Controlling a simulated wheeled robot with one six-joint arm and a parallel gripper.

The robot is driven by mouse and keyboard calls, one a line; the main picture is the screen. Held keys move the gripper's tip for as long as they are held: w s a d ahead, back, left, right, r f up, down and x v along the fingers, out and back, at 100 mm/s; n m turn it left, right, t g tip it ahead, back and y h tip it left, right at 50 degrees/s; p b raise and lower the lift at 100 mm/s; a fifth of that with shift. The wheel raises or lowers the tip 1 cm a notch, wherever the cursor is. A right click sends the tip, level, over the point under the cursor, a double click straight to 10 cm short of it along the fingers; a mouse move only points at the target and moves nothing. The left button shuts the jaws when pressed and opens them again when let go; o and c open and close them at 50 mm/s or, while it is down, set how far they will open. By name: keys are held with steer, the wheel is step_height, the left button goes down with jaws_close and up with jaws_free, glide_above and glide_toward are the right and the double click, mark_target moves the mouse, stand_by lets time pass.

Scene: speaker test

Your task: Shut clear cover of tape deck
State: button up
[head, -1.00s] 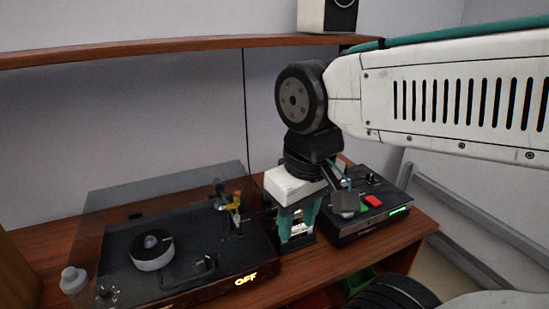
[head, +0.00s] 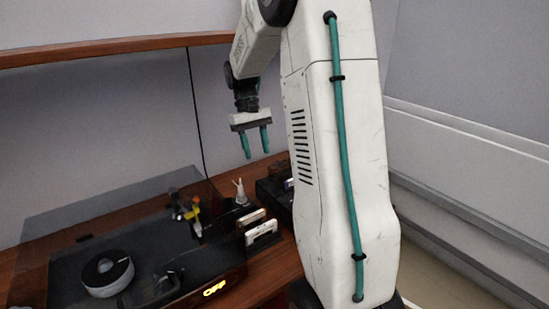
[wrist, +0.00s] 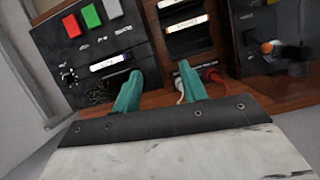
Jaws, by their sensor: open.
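The black deck (head: 140,262) with a round reel-like part (head: 106,272) and a lit "OFF" sign stands at the lower left in the head view. Its tinted clear cover (head: 100,213) appears raised, sloping up at the back against the wall. My gripper (head: 257,154) hangs in the air right of the cover, apart from it, with its teal fingers pointing down. It is open and empty. In the wrist view the gripper (wrist: 159,72) also shows nothing between its fingers. Part of the deck (wrist: 275,45) shows there at the right.
A rack with cassettes (head: 262,231) stands right of the deck. A black box (wrist: 85,45) with green, red and white buttons is beside it, mostly hidden by my arm in the head view. A shelf (head: 110,47) runs above; a cable hangs on the wall.

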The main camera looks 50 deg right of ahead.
steer(key=w+d+f+n, duration=0.1)
steer(key=w+d+f, duration=0.15)
steer(key=d, duration=0.45)
steer(key=w+d+f, duration=0.2)
steer(key=w+d, duration=0.2)
steer(key=d, duration=0.4)
steer(key=x, duration=0.7)
steer(key=shift+s+a+g, duration=0.2)
steer(key=shift+s+g, duration=0.1)
steer(key=shift+g, duration=0.1)
jaws_close()
steer(key=shift+d+r, duration=0.1)
